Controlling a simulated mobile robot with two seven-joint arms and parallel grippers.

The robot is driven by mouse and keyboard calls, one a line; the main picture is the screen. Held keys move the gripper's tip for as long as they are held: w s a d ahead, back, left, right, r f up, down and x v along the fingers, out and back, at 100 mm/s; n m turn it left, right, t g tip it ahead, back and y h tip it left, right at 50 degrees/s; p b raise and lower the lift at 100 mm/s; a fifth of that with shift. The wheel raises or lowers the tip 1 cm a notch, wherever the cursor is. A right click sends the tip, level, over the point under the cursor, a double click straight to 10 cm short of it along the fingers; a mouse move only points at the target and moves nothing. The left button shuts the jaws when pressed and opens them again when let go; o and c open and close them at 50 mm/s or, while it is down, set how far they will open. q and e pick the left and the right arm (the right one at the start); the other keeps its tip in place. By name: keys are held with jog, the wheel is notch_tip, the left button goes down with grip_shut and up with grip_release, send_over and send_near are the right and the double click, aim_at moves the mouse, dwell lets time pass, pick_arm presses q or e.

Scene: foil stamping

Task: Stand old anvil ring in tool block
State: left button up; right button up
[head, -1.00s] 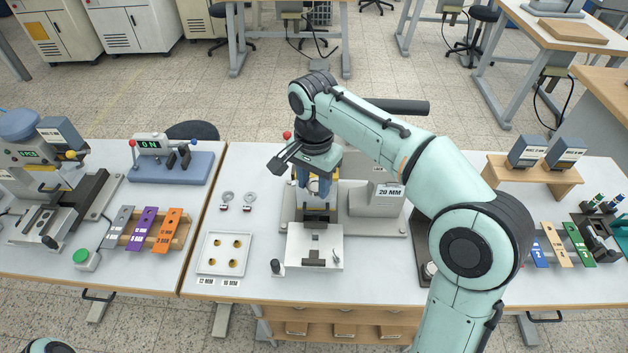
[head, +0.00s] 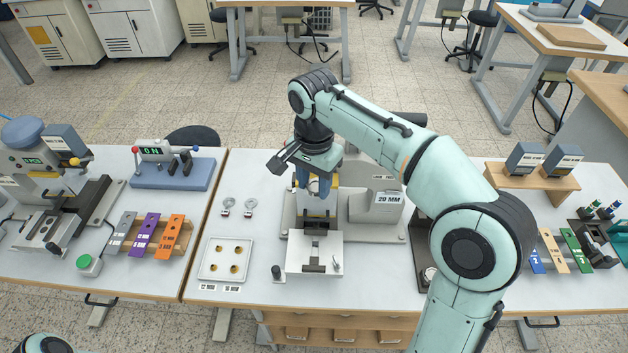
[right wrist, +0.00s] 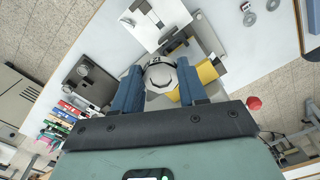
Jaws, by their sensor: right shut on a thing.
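My right gripper (head: 317,187) is over the press in the middle of the bench. In the right wrist view its blue fingers (right wrist: 158,88) are shut on a grey round piece, the old anvil ring (right wrist: 161,76), with a dark marking on its rim. In the head view the fingers mostly hide the ring. A dark block (right wrist: 92,80) with a round pale part stands beside the press; it may be the tool block, but I cannot tell. In the head view my arm covers most of this block (head: 424,272). My left gripper is out of view.
The press has a white front plate (head: 314,252) and a grey column labelled 20 MM (head: 376,208). Two small ring-headed pieces (head: 228,204) and a white tray (head: 225,258) with brass pieces lie to its left. Coloured plates (head: 554,251) stand at the right.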

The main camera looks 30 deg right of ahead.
aim_at(314, 188)
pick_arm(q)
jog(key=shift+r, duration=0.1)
pick_arm(e)
jog(key=shift+s+r, duration=0.1)
jog(key=shift+r, duration=0.05)
jog(key=shift+r+p, duration=0.5)
jog(key=shift+r, duration=0.2)
jog(key=shift+w+r, duration=0.2)
jog(key=shift+r, duration=0.25)
jog(key=shift+s+r, duration=0.1)
jog(key=shift+r, duration=0.15)
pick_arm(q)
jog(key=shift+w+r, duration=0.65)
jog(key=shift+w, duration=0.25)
pick_arm(e)
jog(key=shift+s, duration=0.1)
